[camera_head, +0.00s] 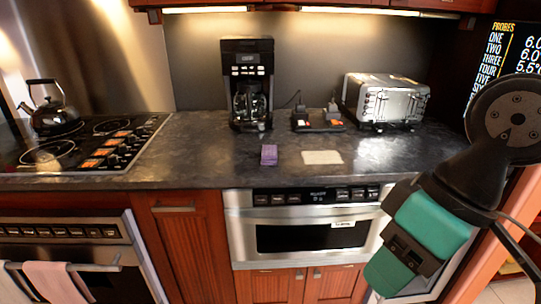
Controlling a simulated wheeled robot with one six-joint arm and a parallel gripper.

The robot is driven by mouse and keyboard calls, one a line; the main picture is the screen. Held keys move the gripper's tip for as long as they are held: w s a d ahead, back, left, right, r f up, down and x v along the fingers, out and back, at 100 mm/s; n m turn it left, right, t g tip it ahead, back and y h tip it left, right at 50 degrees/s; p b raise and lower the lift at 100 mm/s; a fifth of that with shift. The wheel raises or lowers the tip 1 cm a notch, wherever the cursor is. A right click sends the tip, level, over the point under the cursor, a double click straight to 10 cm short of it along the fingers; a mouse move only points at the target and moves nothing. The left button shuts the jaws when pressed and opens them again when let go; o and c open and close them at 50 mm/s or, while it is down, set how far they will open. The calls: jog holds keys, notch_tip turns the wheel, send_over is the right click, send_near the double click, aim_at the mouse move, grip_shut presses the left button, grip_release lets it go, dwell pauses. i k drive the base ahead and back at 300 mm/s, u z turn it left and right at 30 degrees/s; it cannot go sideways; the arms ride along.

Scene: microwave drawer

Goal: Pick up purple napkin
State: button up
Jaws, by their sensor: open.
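The purple napkin (269,155) is a small folded rectangle. It lies on the dark countertop (215,160), in front of the coffee maker and left of a flat cream cloth or napkin (322,157). Nothing touches or covers it. Part of my arm, black with teal panels, shows at the right, well apart from the napkin. I cannot make out any gripper fingers in this view.
The black coffee maker (249,88) stands behind the napkin. A dark tray with small items (318,121) and a silver toaster (385,101) stand to its right. A stovetop (85,145) with a black kettle (52,113) is at left. A microwave drawer (310,236) sits below the counter.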

aim_at(269, 157)
jog(key=u, duration=0.7)
jog(key=i, duration=1.4)
jog(key=z, duration=0.7)
